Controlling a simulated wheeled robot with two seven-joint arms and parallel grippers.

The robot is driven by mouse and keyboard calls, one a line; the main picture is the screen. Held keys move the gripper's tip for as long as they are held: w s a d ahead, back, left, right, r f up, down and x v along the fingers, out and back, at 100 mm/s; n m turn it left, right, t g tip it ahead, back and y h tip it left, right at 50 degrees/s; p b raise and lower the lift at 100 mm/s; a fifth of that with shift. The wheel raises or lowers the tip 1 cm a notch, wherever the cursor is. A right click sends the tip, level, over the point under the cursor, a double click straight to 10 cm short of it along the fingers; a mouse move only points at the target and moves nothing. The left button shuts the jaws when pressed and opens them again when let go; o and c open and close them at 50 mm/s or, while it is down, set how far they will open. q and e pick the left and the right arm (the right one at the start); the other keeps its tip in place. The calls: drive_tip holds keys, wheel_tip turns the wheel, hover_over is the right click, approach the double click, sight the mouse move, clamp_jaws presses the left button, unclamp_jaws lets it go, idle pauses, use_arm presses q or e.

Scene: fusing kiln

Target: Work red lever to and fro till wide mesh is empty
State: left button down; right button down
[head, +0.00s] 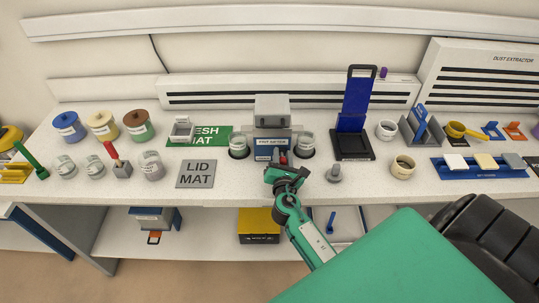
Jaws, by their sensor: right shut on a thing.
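A grey machine (272,110) with a blue-and-white label stands at the middle of the bench, against the back. A small red lever (283,156) shows at its front, low and right of centre. My right gripper (284,166) is at the machine's front and shut on the red lever; the gripper hides part of it. A jar (238,146) stands left of the machine and another jar (306,142) stands right of it, each in a dark round seat. I cannot make out a mesh or its contents inside the machine. My left gripper is not in view.
A grey lid mat (196,174) and a green mat (215,131) lie left. A blue upright panel on a black base (352,146) stands right. A grey knobbed piece (335,174) is close right of my gripper. Several jars stand further left. The front strip is mostly clear.

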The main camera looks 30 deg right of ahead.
drive_tip(key=shift+d, duration=0.1)
drive_tip(key=c, duration=1.3)
unclamp_jaws()
drive_tip(key=shift+s+d, duration=0.1)
drive_tip(key=shift+o, duration=0.7)
drive_tip(key=shift+s+d, duration=0.1)
drive_tip(key=shift+s+a+f, duration=0.15)
drive_tip(key=shift+s+a, duration=0.05)
drive_tip(key=shift+a, duration=0.1)
drive_tip(key=b+v, duration=0.4)
drive_tip(key=v, duration=0.9)
